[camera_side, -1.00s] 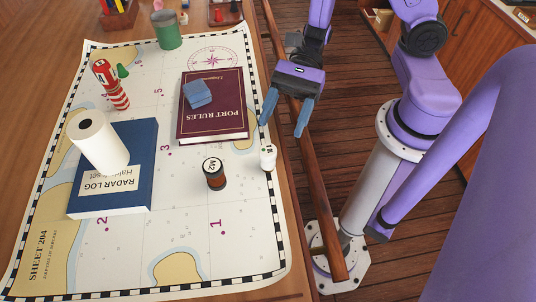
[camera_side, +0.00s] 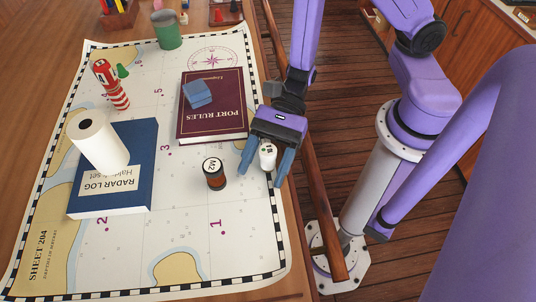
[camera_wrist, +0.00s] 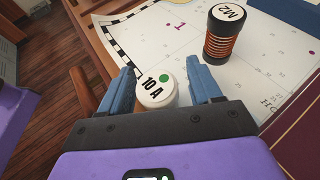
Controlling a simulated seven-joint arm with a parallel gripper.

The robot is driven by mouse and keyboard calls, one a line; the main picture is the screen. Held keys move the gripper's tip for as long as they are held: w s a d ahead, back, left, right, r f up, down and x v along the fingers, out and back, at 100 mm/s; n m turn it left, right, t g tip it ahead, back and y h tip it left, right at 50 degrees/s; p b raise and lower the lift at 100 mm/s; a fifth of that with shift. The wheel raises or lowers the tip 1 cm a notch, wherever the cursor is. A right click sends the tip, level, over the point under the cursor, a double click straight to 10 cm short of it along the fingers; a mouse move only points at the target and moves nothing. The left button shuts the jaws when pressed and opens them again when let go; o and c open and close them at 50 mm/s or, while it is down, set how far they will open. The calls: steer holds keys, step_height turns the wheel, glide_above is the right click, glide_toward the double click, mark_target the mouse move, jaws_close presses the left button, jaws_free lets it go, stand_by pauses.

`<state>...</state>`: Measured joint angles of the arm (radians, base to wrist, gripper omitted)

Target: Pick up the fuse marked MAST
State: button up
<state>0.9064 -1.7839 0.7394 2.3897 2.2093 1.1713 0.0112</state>
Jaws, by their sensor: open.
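A small white cylinder (camera_side: 267,155), likely a fuse, stands at the chart's right edge. In the wrist view its top (camera_wrist: 157,91) reads "10 A" beside a green dot. I cannot read the word MAST on it. My gripper (camera_side: 264,168) is open, with its blue fingers on either side of the white cylinder. In the wrist view the gripper (camera_wrist: 162,76) shows the cylinder between the fingers, with no clear grip on it. The cylinder's lower part is hidden in that view.
A copper-wound spool marked M2 (camera_side: 215,175) stands left of my gripper. A maroon PORT RULES book (camera_side: 213,125) with a blue block (camera_side: 197,94) on it lies behind. A blue RADAR LOG book (camera_side: 140,165) carries a paper roll (camera_side: 99,141). The chart's front is mostly clear.

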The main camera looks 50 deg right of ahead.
steer(key=c, duration=1)
steer(key=shift+r, duration=0.1)
steer(key=shift+c, duration=0.2)
step_height(320, 180, up, 10)
